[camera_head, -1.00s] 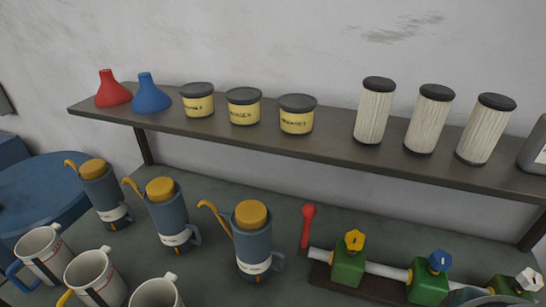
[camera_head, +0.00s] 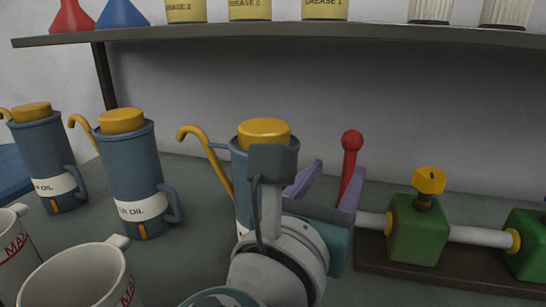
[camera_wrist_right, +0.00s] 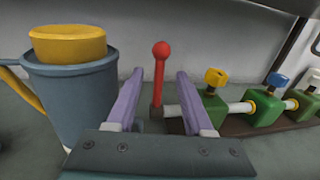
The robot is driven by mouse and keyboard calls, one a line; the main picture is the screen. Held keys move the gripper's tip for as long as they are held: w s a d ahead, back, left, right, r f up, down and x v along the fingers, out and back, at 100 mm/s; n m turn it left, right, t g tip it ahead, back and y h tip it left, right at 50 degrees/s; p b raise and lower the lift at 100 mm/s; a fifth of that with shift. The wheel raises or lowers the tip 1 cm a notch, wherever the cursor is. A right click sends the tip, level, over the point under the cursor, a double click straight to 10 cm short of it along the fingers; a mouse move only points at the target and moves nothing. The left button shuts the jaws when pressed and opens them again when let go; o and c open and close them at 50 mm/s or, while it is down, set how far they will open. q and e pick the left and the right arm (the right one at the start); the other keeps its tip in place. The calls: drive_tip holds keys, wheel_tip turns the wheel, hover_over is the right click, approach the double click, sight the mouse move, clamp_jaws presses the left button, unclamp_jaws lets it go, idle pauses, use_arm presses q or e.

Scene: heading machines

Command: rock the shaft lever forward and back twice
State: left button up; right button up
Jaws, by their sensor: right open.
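The red shaft lever (camera_head: 350,160) stands nearly upright with a round knob, at the left end of the pale shaft (camera_head: 478,236). My right gripper (camera_head: 329,182) is open, its purple fingers pointing toward the lever. In the right wrist view the lever (camera_wrist_right: 159,80) shows between the two fingers of the gripper (camera_wrist_right: 155,95), apart from both in the picture. I cannot tell how far beyond the fingertips it stands. The lever's lower part is hidden in the head view by a finger. My left gripper is not in view.
A blue oil can (camera_wrist_right: 75,90) with a yellow cap stands close left of the gripper. Green blocks (camera_head: 418,230) with coloured knobs carry the shaft on a brown base (camera_head: 440,272). More oil cans (camera_head: 134,175) and white mugs (camera_head: 80,283) stand left. A shelf (camera_head: 290,31) runs above.

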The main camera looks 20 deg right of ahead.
sight(349, 152)
drive_tip(key=x, duration=0.9)
drive_tip(key=shift+w+d+b, duration=0.15)
drive_tip(key=shift+d+b, duration=0.1)
drive_tip(key=shift+b, duration=0.15)
clamp_jaws()
idle(0.9)
